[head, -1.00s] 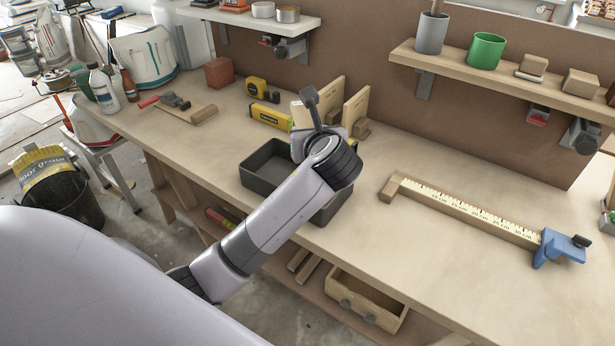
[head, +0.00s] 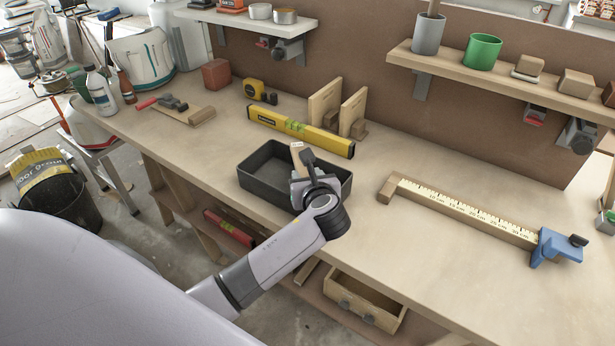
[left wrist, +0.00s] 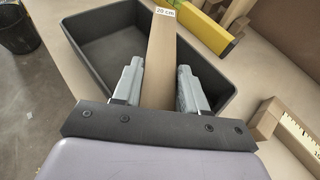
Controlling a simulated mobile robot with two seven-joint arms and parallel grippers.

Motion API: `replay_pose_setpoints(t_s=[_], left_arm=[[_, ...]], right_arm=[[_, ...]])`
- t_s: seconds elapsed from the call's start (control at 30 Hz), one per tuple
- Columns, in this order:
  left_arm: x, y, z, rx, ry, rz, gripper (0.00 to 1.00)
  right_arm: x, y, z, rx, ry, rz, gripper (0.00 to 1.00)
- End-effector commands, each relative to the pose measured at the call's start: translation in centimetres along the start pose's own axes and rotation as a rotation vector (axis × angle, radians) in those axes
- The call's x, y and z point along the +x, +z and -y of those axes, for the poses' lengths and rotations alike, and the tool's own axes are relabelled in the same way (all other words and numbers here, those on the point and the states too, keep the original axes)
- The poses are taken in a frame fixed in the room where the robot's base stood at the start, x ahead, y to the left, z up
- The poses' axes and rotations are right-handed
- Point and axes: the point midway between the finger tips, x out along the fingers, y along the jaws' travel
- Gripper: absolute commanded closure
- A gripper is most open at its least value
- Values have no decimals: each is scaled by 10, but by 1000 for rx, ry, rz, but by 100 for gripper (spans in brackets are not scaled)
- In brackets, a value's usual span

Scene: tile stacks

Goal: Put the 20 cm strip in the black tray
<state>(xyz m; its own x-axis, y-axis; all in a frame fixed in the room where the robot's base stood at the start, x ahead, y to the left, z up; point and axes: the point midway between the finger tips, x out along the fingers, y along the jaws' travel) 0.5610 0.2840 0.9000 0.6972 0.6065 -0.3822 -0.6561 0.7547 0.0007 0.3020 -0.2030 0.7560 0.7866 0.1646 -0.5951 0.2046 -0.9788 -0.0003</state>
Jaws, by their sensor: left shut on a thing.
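The black tray (head: 262,182) stands on the workbench near its front edge and shows bare floor on its left side. My left gripper (head: 302,172) is over the right part of the tray. In the left wrist view my left gripper (left wrist: 158,88) is shut on a wooden strip (left wrist: 160,60) labelled "20 cm", one finger on each side of it. In the head view only a short piece of the strip (head: 298,152) shows. I cannot tell whether it touches the tray. My right gripper is not in view.
A yellow spirit level (head: 300,130) lies behind the tray, near two upright wooden boards (head: 352,110). A measuring rule with a blue clamp (head: 470,212) lies to the right. The bench between tray and rule is clear.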

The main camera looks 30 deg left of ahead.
Motion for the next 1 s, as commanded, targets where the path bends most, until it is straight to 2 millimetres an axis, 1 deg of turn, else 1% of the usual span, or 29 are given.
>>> replay_pose_setpoints(t_s=[0.17,0.2,0.23,0.27,0.57,0.67,0.77,0.87,1.0], left_arm=[[2,-3,0,1,0,0,91],[2,-4,0,0,0,0,48],[2,-4,0,0,0,0,38],[2,-4,0,0,0,0,32],[1,-2,0,0,0,0,32],[-2,1,0,-2,-1,0,32],[-13,0,0,-1,-2,0,32],[-30,0,0,-1,-3,-1,32],[-60,0,1,-1,-4,-2,32]], right_arm=[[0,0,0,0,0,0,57],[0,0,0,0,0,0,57],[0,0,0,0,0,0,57],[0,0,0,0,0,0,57],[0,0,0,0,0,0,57],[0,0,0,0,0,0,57],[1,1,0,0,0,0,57],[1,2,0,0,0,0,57],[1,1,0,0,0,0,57]])
